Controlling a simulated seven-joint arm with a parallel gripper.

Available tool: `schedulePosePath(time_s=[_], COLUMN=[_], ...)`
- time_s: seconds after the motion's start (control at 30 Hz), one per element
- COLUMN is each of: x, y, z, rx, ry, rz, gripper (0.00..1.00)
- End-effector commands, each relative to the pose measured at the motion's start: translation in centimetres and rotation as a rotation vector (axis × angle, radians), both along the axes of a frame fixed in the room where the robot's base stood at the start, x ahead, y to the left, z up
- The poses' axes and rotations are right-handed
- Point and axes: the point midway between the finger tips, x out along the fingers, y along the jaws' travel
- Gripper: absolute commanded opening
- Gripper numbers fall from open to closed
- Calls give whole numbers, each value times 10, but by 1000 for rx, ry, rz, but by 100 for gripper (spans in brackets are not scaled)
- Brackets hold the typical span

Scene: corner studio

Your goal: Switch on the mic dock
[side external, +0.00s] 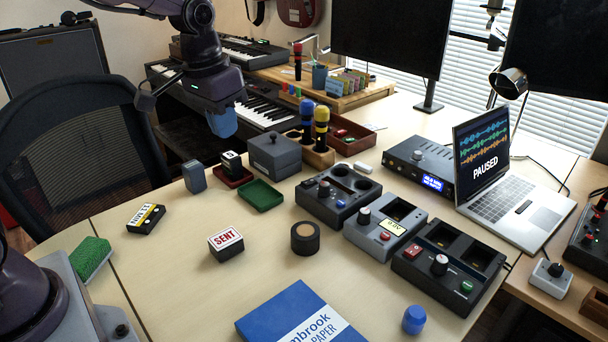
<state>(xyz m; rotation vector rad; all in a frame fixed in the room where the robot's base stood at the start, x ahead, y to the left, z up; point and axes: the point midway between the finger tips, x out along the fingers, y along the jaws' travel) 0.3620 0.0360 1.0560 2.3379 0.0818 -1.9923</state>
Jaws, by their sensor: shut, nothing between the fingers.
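Three control units stand in a row at the right of the table, and I cannot tell for certain which is the mic dock. The grey unit (385,227) has a black knob, a red button, a yellowish label and a dark slot. The black unit (449,265) has a red rocker switch (412,251), a white-topped knob (439,264), a green button (466,287) and square wells. My gripper (222,131) is shut and empty, high above the table's back left, well apart from the units.
An amplifier-like box (418,165) and a laptop (490,175) reading PAUSED stand behind the units. Microphones in a wooden holder (318,156), a grey box (274,155) and a green tray (260,195) are at the back. A SENT block (226,244) and round dark piece (305,238) stand mid-table.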

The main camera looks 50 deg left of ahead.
Motion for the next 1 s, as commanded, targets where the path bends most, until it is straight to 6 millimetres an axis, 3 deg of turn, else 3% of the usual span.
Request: schedulePosePath(time_s=[0.2,0.57,0.67,0.8,1.0], x=[68,166,186,203,205], y=[20,50,53,55,54], z=[-41,-111,-111,-92,-89], rx=[-5,0,7,18,22], ry=[44,26,-11,-70,-77], rz=[6,-21,-39,-62,-85], gripper=[0,0,0,0,0])
